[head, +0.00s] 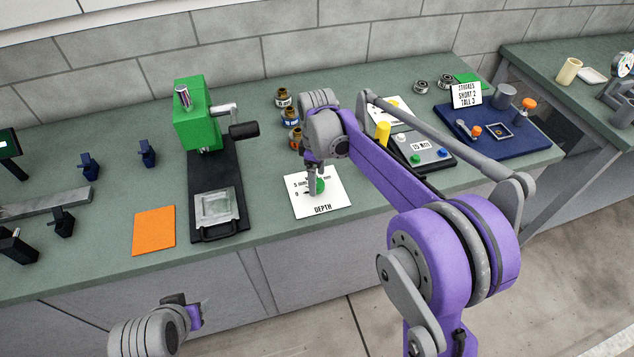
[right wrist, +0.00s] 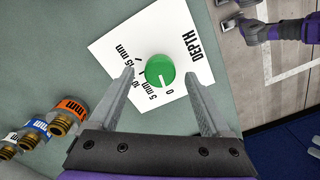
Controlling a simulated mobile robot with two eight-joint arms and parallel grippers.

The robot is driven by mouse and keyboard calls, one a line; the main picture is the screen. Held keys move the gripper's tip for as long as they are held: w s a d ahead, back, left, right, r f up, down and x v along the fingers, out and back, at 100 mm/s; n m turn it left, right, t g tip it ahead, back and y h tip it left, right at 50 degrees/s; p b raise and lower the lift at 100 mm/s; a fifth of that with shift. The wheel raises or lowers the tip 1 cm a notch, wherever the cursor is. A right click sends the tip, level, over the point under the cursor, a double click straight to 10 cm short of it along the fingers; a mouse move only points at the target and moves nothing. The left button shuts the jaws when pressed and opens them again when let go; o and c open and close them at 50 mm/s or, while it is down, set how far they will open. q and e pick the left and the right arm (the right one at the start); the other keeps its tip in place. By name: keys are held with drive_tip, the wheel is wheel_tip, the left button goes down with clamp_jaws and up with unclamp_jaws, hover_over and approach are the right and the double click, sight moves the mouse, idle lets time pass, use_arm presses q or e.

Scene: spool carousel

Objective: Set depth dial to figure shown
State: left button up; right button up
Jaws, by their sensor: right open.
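The green depth dial (right wrist: 160,71) sits on a white card (right wrist: 188,50) marked DEPTH, with 0, 5, 10 and 15 mm around it. A pale mark on the dial points roughly at 0 in the right wrist view. In the head view the dial (head: 320,186) is partly hidden by my right gripper (head: 312,182). That gripper is open, its fingers (right wrist: 159,76) on either side of the dial; I cannot tell whether they touch it.
A green press (head: 196,115) and an orange sheet (head: 154,230) are left of the card. Brass fittings with coloured bands (right wrist: 68,112) stand behind it. A blue tray (head: 510,135) with a sign (head: 466,95) is at right. Bench between press and card is clear.

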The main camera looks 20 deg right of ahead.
drive_tip(key=shift+f, duration=1.3)
clamp_jaws()
